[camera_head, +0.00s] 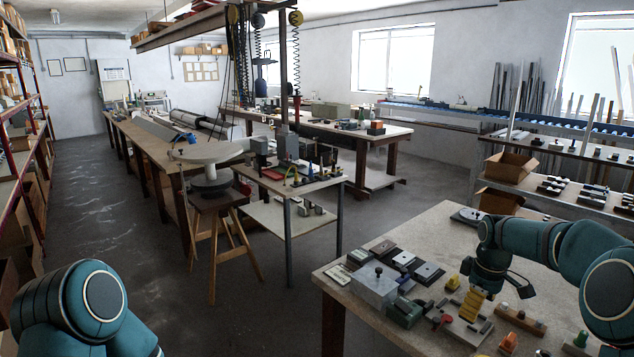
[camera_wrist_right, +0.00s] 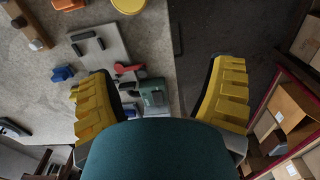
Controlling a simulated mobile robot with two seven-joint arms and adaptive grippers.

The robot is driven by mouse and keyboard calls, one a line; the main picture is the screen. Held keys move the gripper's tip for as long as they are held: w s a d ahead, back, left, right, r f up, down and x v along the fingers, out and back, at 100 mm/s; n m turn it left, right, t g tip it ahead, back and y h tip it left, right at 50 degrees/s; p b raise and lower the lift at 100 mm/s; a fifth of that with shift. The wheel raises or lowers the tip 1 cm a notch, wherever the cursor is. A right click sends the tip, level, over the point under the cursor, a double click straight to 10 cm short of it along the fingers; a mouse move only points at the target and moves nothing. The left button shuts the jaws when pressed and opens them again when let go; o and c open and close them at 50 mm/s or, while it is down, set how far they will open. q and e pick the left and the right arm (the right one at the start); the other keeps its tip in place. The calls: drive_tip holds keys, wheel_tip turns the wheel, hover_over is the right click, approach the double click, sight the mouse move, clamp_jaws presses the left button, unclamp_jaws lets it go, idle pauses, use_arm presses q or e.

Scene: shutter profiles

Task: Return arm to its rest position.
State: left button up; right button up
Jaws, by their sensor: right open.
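My right arm reaches in from the right over the near workbench (camera_head: 440,235) in the head view. Its gripper (camera_head: 471,304) points down above the bench's small parts, with yellow finger pads. In the right wrist view the gripper (camera_wrist_right: 162,80) has its two yellow fingers spread wide apart with nothing between them. My left arm shows only as a teal link at the lower left of the head view; its gripper is out of the picture.
A grey block with a knob (camera_head: 374,287), a green device (camera_head: 404,312) and a wooden strip with pegs (camera_head: 519,320) lie around the right gripper. A cardboard box (camera_head: 511,166) stands on the shelf behind. The floor (camera_head: 180,320) left of the bench is clear.

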drive_tip(key=s+a+f+m+y+b, duration=0.1)
drive_tip(key=s+a+f+m+b, duration=0.2)
drive_tip(key=a+f, duration=0.75)
drive_tip(key=s+a+f+m+y+b, duration=0.15)
drive_tip(key=s+a+f, duration=0.45)
drive_tip(key=f, duration=0.8)
use_arm(q)
wheel_tip(320, 180, down, 10)
drive_tip(key=s+b, duration=0.1)
drive_tip(key=b, duration=0.3)
drive_tip(key=shift+s+d+g+b, duration=0.15)
drive_tip(key=shift+d+g+b, duration=0.15)
drive_tip(key=shift+d+b, duration=0.05)
use_arm(e)
drive_tip(key=s+a+f+m, duration=0.1)
drive_tip(key=s+a+f, duration=0.2)
drive_tip(key=s, duration=0.2)
drive_tip(key=s+a+f+m+t, duration=0.1)
drive_tip(key=s+a+f+m, duration=0.1)
drive_tip(key=s, duration=0.4)
drive_tip(key=s+a+f+m+y, duration=0.1)
drive_tip(key=s+a+f+m, duration=0.1)
drive_tip(key=s+a+f, duration=0.3)
drive_tip(key=shift+s+f, duration=0.45)
drive_tip(key=shift+s, duration=0.25)
